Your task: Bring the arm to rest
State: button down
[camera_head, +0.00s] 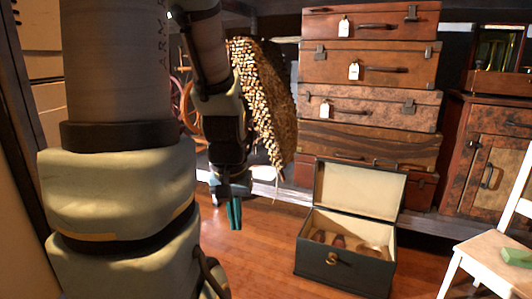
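My arm (120,190) fills the left side of the view, close to the camera, and bends down at the middle. My gripper (235,214) hangs from its far end with teal fingers pointing down. It is above the wooden floor, left of an open dark chest (345,268). The fingers look close together from this angle, and I cannot tell if they are open or shut. No held object shows.
Stacked brown suitcases (368,65) stand behind the chest, whose raised lid (360,188) is pale inside. A woven item (262,95) hangs behind my arm. A white chair (495,262) bearing a green block (517,257) and a wooden cabinet (490,165) stand right.

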notch_tip(320, 180, up, 30)
jog(key=p, duration=2.9)
jog(key=shift+r, duration=0.25)
